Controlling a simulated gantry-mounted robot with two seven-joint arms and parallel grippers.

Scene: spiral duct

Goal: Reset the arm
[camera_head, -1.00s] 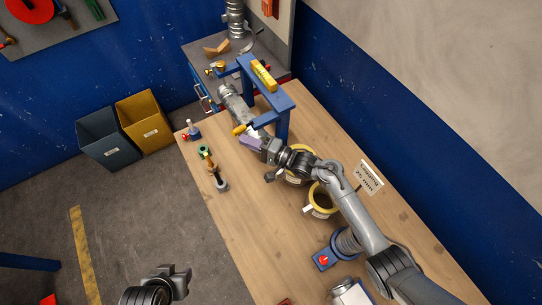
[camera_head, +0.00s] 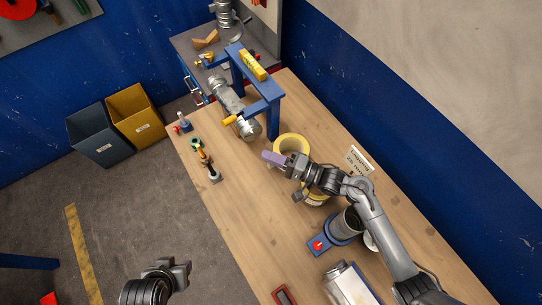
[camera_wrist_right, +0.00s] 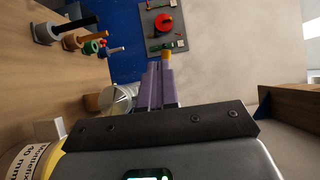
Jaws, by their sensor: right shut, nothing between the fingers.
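My right gripper (camera_head: 272,158) has purple fingers. It is above the workbench, over the near edge of a yellow-rimmed roll (camera_head: 292,142), and holds nothing. In the right wrist view its purple fingers (camera_wrist_right: 161,84) lie together, shut. A silver spiral duct (camera_head: 222,92) lies beneath the blue frame (camera_head: 268,104), to the upper left of my right gripper and apart from it. My left gripper (camera_head: 186,270) is low over the floor, left of the workbench; its finger gap cannot be made out.
The workbench (camera_head: 240,210) is mostly clear at its left middle. Several small tools stand along its left edge, including an orange-handled one (camera_head: 206,160). A blue device with a red button (camera_head: 319,245) is near my right forearm. Two bins (camera_head: 138,115) stand on the floor.

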